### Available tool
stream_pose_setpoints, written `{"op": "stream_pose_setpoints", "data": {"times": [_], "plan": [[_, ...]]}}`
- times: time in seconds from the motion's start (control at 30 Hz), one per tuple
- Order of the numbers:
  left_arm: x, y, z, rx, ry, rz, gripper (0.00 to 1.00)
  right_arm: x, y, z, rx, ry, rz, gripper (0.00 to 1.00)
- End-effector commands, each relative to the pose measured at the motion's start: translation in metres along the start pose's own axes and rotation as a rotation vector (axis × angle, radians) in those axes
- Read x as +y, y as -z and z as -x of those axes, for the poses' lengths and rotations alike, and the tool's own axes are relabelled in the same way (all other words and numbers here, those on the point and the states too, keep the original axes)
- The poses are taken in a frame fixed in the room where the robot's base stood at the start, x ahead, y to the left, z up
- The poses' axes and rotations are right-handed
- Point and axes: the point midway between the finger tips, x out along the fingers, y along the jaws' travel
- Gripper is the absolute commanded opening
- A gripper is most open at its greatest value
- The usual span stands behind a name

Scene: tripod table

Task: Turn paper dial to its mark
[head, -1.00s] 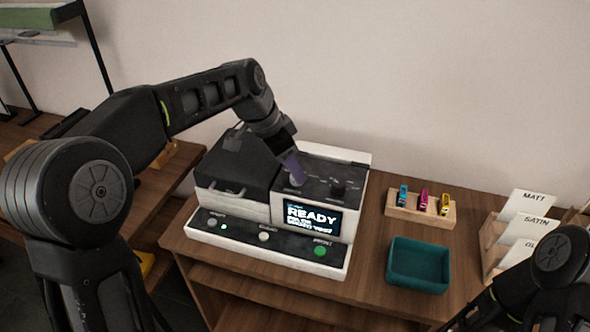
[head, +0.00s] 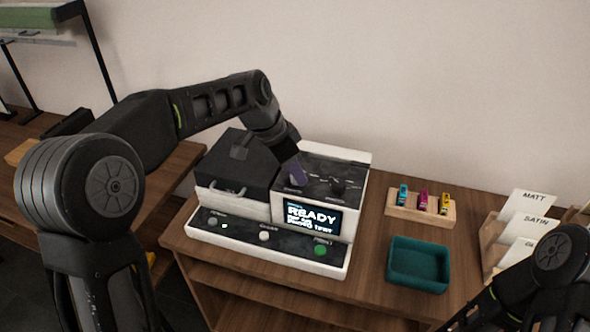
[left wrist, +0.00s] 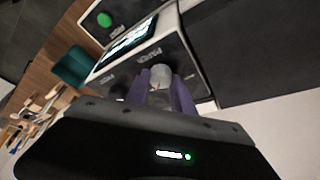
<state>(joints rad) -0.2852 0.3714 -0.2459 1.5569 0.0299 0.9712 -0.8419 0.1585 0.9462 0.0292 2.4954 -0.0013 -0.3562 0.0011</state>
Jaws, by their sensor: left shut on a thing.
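The printer (head: 270,262), a white and black box with a lit screen (head: 312,216) reading READY, stands on the wooden table. My left gripper (head: 296,180) comes down onto its top panel behind the screen. In the left wrist view its purple fingers (left wrist: 163,92) are shut on a small grey dial (left wrist: 161,74) with a reddish line on its face. In the head view the fingers mostly hide this dial. A second, dark knob (head: 338,186) stands to its right, apart from the gripper. My right gripper is out of view.
A black lid (head: 238,160) rises left of the gripper. Right of the printer are a teal tray (head: 418,283), a wooden rack (head: 447,216) with three coloured cartridges, and cards marked MATT (head: 530,203) and SATIN. My right arm is at lower right.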

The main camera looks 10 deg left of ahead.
Motion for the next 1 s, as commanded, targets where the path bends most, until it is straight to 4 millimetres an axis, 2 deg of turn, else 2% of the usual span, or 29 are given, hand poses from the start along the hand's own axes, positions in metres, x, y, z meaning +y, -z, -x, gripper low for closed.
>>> {"op": "stream_pose_setpoints", "data": {"times": [0.13,0.57,1.0], "plan": [[0.0000,0.0001,0.0002,0.000,0.000,0.000,0.00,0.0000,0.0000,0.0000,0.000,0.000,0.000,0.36],[0.0006,0.0002,0.0002,0.001,0.009,0.022,0.00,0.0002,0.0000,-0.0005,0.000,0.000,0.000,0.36],[0.0023,0.0007,-0.0001,0.001,0.099,0.237,0.00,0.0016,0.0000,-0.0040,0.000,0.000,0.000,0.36]]}}
